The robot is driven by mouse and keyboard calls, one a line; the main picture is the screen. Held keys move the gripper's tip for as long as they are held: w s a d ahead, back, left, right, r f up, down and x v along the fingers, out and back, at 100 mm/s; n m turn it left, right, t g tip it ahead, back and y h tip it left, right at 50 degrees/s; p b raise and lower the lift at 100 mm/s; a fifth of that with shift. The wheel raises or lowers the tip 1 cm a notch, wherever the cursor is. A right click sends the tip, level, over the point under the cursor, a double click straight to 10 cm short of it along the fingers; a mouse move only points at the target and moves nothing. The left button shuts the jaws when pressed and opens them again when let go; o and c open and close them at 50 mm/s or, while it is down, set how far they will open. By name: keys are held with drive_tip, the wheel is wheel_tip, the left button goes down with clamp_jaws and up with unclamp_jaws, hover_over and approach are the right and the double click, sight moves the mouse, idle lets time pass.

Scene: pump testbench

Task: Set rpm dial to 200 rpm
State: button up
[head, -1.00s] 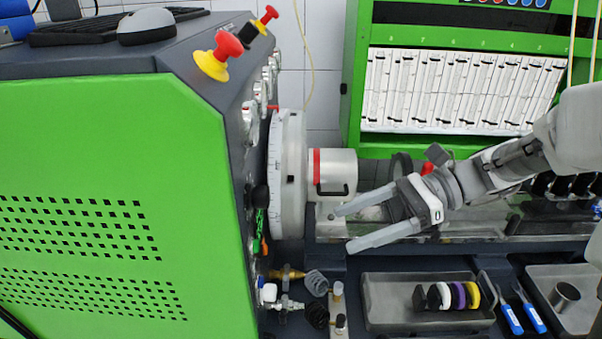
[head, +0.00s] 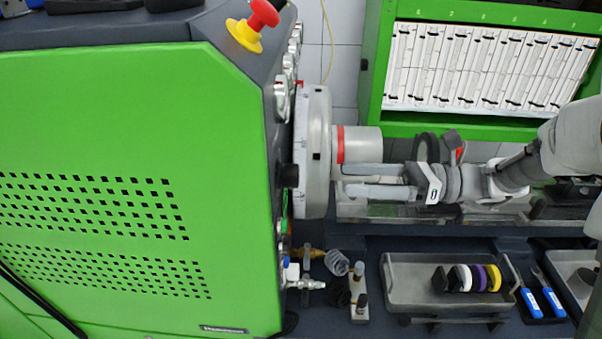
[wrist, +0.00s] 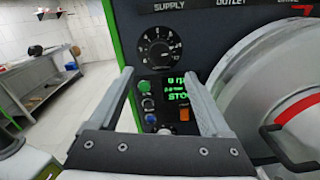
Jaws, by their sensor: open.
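In the wrist view, a black round dial with a white numbered scale (wrist: 158,48) is on the dark panel. Below it, a small display (wrist: 178,85) shows green text that looks like "0 rpm" and "STOP". A green knob (wrist: 145,86) and a blue knob (wrist: 148,103) sit left of the display; I cannot tell which control is the rpm dial. My gripper (wrist: 160,76) is open and empty, its fingers framing the display and knobs. In the head view, my gripper (head: 344,179) points left toward the panel, in front of the silver drum; the panel's face is hidden edge-on.
The large silver drum (head: 314,150) stands close to my gripper, with a silver cylinder (head: 362,147) on it. An orange switch (wrist: 184,114) is beside the knobs. Hose fittings (head: 337,263) and a grey tray with coloured rings (head: 410,290) lie below. A red emergency button (head: 263,13) is above.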

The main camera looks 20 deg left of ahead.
sight(289, 176)
drive_tip(key=x, duration=1)
drive_tip(key=shift+p, duration=0.35)
drive_tip(key=shift+f, duration=0.1)
clamp_jaws()
